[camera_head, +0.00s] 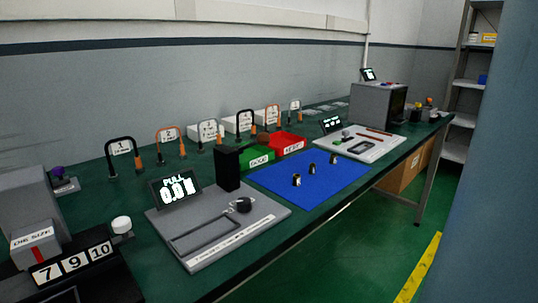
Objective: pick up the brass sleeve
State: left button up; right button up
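Three small ring-like metal pieces stand apart on a blue mat (270,181) on the green bench: a near one (297,181), a middle one (311,169) and a far one (333,158). They are too small to tell which is the brass sleeve. Neither of my grippers is in view.
A grey gauge plate (262,228) with a display (175,188) lies left of the mat. Green (257,158) and red (290,144) bins stand behind it, with several numbered hooped stands farther back. A white panel (361,143) and grey box (372,105) lie beyond.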

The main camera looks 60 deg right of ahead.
aim_at(333, 157)
jog(key=z, duration=2.3)
jog(key=u, duration=0.7)
jog(key=i+l+u, duration=0.1)
jog(key=l+u, duration=0.2)
jog(key=u, duration=0.15)
jog(key=l+u, duration=0.65)
jog(key=u, duration=0.2)
jog(key=l+u, duration=0.45)
jog(key=k+j, duration=0.05)
jog(key=j, duration=0.05)
